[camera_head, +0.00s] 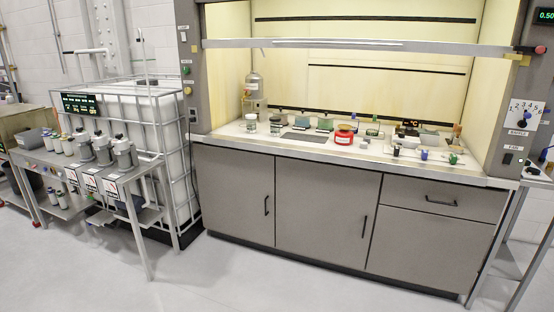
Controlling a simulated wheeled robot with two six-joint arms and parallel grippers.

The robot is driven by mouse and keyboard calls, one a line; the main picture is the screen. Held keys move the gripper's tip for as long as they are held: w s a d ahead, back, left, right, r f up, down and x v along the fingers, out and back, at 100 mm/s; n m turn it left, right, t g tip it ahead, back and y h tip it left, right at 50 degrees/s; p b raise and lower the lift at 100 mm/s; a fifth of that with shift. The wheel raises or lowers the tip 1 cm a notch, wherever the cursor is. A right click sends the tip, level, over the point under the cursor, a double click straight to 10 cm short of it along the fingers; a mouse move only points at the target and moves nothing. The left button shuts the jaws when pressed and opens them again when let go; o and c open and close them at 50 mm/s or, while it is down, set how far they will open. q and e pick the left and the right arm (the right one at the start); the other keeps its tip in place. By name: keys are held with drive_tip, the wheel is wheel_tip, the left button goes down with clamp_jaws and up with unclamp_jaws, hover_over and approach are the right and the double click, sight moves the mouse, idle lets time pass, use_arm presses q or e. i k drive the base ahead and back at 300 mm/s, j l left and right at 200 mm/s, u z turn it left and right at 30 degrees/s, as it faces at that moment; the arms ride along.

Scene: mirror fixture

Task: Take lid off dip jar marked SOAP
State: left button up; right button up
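No marking that reads SOAP can be made out at this distance, so I cannot tell which vessel is the dip jar. Several small vessels stand on the fume hood worktop (225,132). Two small clear jars, a left one (251,123) and a right one (275,126), stand at its left part. A red round container (344,135) with a pale label stands near the middle front edge. Whether the clear jars have lids is too small to tell. Neither of my grippers is in view.
The hood's raised sash bar (340,44) crosses above the worktop. Grey cabinets (320,205) are closed below it. At left are a caged white tank (180,150) and a metal table (40,156) with several bottles and grey devices. The floor (230,285) in front is clear.

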sight(326, 115)
drive_tip(key=i+z, duration=0.1)
drive_tip(key=i, duration=0.55)
drive_tip(key=i+j+z, duration=0.1)
drive_tip(key=i, duration=0.55)
drive_tip(key=i+j+z, duration=0.1)
drive_tip(key=i, duration=0.55)
drive_tip(key=j, duration=0.1)
